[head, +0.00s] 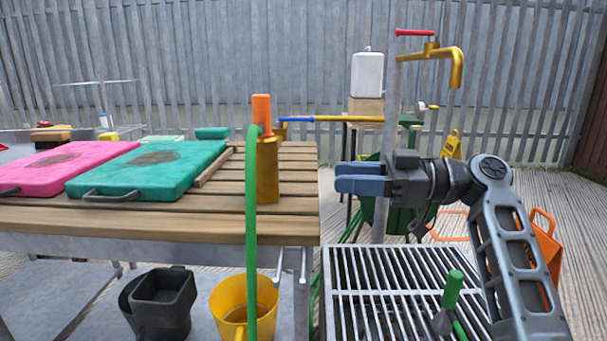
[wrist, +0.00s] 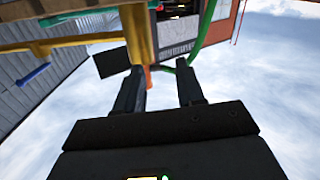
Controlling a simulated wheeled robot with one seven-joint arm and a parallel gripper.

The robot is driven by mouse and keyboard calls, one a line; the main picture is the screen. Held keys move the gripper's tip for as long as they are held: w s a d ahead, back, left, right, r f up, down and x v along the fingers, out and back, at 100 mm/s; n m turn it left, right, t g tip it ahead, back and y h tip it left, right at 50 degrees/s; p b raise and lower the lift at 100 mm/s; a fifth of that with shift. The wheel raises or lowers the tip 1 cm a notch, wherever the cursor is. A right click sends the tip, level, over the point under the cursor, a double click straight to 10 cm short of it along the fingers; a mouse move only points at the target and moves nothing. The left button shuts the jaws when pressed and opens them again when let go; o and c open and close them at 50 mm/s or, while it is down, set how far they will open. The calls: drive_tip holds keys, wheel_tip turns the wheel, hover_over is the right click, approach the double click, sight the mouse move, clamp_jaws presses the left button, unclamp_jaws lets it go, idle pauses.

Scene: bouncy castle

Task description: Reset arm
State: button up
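My gripper (head: 345,178) is held out level in the head view, its blue-grey fingers pointing left above the metal grate. It is to the right of the brass cylinder with an orange top and apart from it. In the wrist view my gripper (wrist: 160,88) shows two dark fingers with a clear gap between them. It is open and nothing is held. My arm rises from the lower right and bends at an elbow behind the gripper.
A brass cylinder (head: 267,170) stands at the slatted table's (head: 200,222) right end, a green hose (head: 251,240) hanging in front. A tap (head: 440,54) on a grey post stands behind my gripper. A green-handled tool (head: 452,290) is at the grate (head: 370,285). Pink (head: 65,167) and teal boards (head: 150,172) lie left.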

drive_tip(key=s+d+f+m+t+h, duration=0.1)
drive_tip(key=s+f+m+t+h, duration=0.2)
drive_tip(key=f, duration=0.6)
drive_tip(key=s+f+m+t+h, duration=0.25)
drive_tip(key=f+m, duration=0.35)
drive_tip(key=f, duration=0.4)
drive_tip(key=s+d+f+m+t+h, duration=0.1)
drive_tip(key=s+f+m+t+h, duration=0.2)
drive_tip(key=f, duration=0.6)
drive_tip(key=s+d+f+m+t+h, duration=0.1)
drive_tip(key=s+d+f+m+h, duration=0.15)
drive_tip(key=s, duration=0.45)
drive_tip(key=s+d+f+m+t+h, duration=0.1)
drive_tip(key=s+d+f+m+h, duration=0.1)
drive_tip(key=s+f, duration=0.35)
drive_tip(key=s+d+f+m+h, duration=0.1)
drive_tip(key=s+d+m+h, duration=0.15)
drive_tip(key=s, duration=0.65)
drive_tip(key=s+d+r+n+t+h, duration=0.1)
drive_tip(key=s+d+r, duration=0.1)
drive_tip(key=s+r, duration=0.65)
drive_tip(key=s+d+r+t+h, duration=0.25)
drive_tip(key=s+r, duration=0.35)
drive_tip(key=s, duration=0.6)
wheel_tip(320, 180, up, 30)
drive_tip(key=g+y+p, duration=0.1)
drive_tip(key=p, duration=2.8)
drive_tip(key=shift+f, duration=0.2)
